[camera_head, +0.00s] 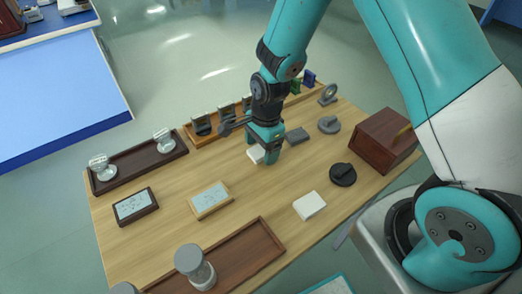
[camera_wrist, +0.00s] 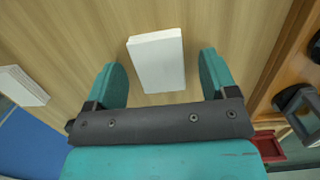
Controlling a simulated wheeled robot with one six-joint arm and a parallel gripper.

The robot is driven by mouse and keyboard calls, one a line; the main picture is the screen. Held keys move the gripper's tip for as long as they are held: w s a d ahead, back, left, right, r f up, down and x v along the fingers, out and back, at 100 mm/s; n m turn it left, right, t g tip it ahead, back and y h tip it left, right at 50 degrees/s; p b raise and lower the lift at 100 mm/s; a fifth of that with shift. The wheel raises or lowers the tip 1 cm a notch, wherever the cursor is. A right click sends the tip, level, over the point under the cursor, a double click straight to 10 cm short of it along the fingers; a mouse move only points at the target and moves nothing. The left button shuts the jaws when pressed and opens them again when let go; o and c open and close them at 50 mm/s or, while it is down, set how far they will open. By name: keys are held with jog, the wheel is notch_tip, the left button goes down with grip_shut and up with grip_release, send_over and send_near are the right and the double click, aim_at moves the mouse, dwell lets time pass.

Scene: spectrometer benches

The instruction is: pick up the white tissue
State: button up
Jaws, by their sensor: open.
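A small white block-like piece, which looks like the white tissue (camera_head: 256,155), lies on the wooden table below my gripper (camera_head: 266,146), partly hidden by it in the head view. In the wrist view the white piece (camera_wrist: 157,60) lies flat between and a little ahead of the two teal fingers of my gripper (camera_wrist: 161,80). The fingers are open, with a gap on both sides of it. A second white flat piece (camera_head: 310,205) lies nearer the table's front edge; I cannot tell for certain which of the two is the tissue.
A wooden tray (camera_head: 188,137) with dark-based holders stands behind my gripper. A dark grey block (camera_head: 297,135), a round black piece (camera_head: 343,174) and a brown wooden box (camera_head: 384,141) are to the right. Two framed cards (camera_head: 135,206) (camera_head: 211,200) lie to the left. Bare wood surrounds the white piece.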

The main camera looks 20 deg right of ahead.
aim_at(262, 150)
jog(key=c, duration=1.1)
jog(key=shift+o, duration=0.2)
notch_tip(262, 150, up, 20)
jog(key=shift+p, duration=0.45)
jog(key=shift+o, duration=0.6)
